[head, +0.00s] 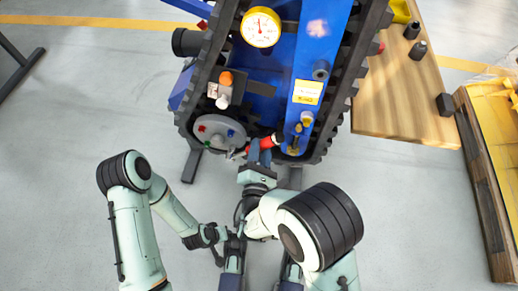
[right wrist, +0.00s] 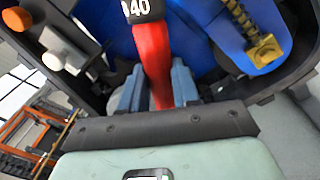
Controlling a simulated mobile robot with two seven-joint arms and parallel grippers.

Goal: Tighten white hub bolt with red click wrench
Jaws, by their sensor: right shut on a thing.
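The red click wrench (head: 265,143) is in my right gripper (head: 260,163), at the lower edge of the tracked carrier. Its grey head reaches left to the lower right rim of the round grey hub (head: 208,140). The hub carries a red bolt (head: 202,128) and a blue bolt (head: 231,133). I cannot make out the white bolt; the wrench head covers part of that rim. In the right wrist view, the red handle (right wrist: 153,55), marked 40, stands between the blue-grey fingers (right wrist: 153,88). My left arm is at lower left; its fingers are not clear.
The blue carrier body (head: 335,40) with black tracks fills the top middle, with a yellow-rimmed gauge (head: 261,27). A box with an orange knob (head: 226,78) sits above the hub. A wooden table (head: 400,100) and a yellow crate (head: 490,115) stand right.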

